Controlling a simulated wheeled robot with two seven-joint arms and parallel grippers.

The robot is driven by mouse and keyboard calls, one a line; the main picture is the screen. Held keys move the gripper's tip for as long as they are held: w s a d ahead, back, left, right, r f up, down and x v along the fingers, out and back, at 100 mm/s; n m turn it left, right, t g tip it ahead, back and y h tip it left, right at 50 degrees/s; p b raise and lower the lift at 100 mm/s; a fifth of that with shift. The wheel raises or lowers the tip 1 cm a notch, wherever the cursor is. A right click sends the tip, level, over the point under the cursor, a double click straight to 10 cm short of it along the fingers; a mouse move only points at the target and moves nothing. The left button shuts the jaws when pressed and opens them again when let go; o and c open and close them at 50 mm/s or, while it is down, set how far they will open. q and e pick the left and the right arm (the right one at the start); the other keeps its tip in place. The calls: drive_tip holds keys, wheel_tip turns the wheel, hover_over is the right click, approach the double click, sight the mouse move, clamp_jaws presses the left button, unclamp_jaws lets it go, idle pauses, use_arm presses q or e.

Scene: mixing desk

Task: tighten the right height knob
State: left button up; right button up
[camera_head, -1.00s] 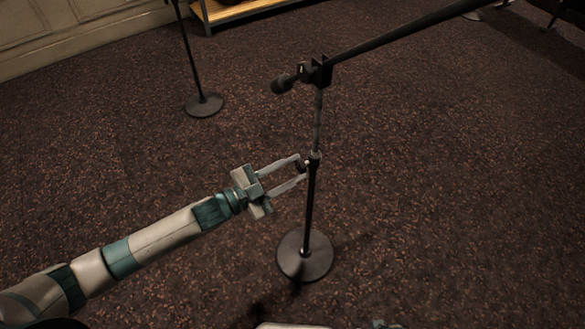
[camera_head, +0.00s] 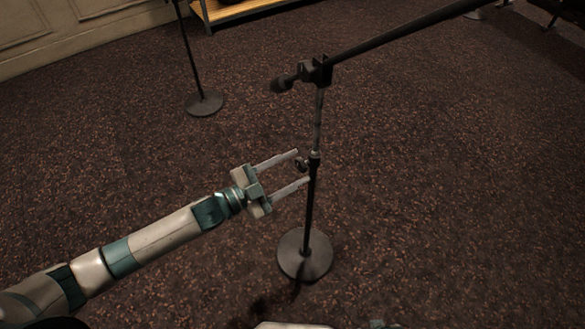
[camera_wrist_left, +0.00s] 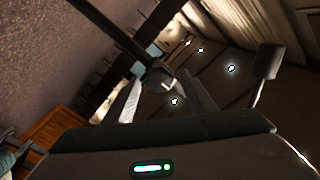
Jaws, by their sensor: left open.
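The dark height knob (camera_head: 300,164) sticks out to the left of the clutch on the nearer microphone stand (camera_head: 309,205). My left gripper (camera_head: 302,166) is open, with one finger above the knob and one below it in the head view. The fingertips reach close to the stand's pole; I cannot tell whether they touch the knob. In the left wrist view, the pole and clutch (camera_wrist_left: 160,74) show just beyond the two spread fingers, but the knob is hard to make out there. My right gripper is not in view.
The stand has a round base (camera_head: 305,262) and a boom (camera_head: 410,32) running up to the right. Another stand (camera_head: 204,103) is at the back left, near a wooden shelf (camera_head: 240,12) and the wall.

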use_arm(q)
drive_tip(key=shift+s+a+f, duration=0.1)
drive_tip(key=shift+s+a, duration=0.25)
drive_tip(key=shift+a, duration=0.1)
drive_tip(key=b+v, duration=0.1)
drive_tip(key=v, duration=1.5)
drive_tip(key=shift+b, duration=0.4)
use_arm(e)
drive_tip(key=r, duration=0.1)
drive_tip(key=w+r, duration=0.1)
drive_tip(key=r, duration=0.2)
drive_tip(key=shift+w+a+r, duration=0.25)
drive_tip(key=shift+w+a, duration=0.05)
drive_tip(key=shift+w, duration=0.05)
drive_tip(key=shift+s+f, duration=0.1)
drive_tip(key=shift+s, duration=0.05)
